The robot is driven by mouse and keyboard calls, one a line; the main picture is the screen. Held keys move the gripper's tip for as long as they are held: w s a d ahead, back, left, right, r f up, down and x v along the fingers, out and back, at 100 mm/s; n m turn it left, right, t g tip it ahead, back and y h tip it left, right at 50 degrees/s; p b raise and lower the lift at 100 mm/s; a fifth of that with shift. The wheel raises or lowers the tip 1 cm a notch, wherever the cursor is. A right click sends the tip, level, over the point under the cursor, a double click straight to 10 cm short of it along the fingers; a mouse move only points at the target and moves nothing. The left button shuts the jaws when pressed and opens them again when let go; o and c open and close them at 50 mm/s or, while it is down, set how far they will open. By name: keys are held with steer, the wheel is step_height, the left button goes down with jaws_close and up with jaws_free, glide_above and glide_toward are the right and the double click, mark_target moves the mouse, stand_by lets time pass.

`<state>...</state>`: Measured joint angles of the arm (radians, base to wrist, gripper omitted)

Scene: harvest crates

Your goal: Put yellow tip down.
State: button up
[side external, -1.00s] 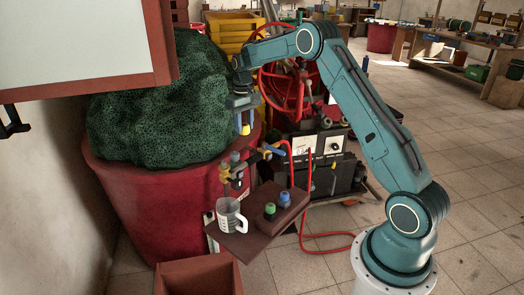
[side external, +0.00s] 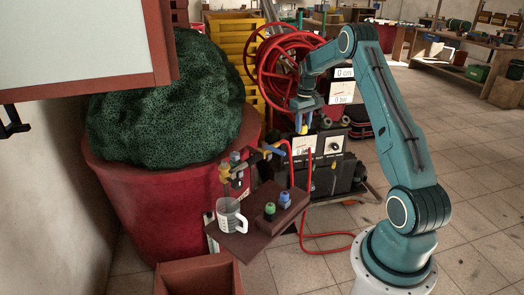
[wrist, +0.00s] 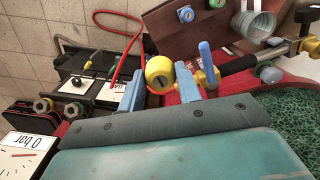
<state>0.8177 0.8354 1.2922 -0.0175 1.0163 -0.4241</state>
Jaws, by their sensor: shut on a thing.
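My gripper (side external: 303,116) is shut on the yellow tip (wrist: 160,73). The tip sits between the two blue-grey fingers in the wrist view, and my gripper (wrist: 160,82) shows there too. In the side view the yellow tip (side external: 303,130) hangs just below the fingers, in front of the black machine's panel. A brown block (side external: 292,212) on the small shelf carries a green tip (side external: 270,210) and a blue tip (side external: 284,198). The blue tip also shows in the wrist view (wrist: 185,14). My gripper is above and apart from the block.
A clear jug (side external: 229,216) stands on the shelf (side external: 240,243). A lance with a blue-handled valve (side external: 270,151) is clamped above it. The black machine (side external: 340,178), red hose reel (side external: 266,75) and red tub (side external: 160,210) with a green bush are close by.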

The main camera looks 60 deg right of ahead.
glide_above(297, 194)
step_height(297, 194, down, 11)
steer(key=shift+a+r, duration=0.2)
steer(key=shift+f, duration=0.1)
step_height(297, 194, down, 16)
stand_by(0.5)
steer(key=shift+f, duration=1.9)
steer(key=shift+f, duration=0.15)
steer(key=o, duration=0.8)
steer(key=shift+r, duration=0.2)
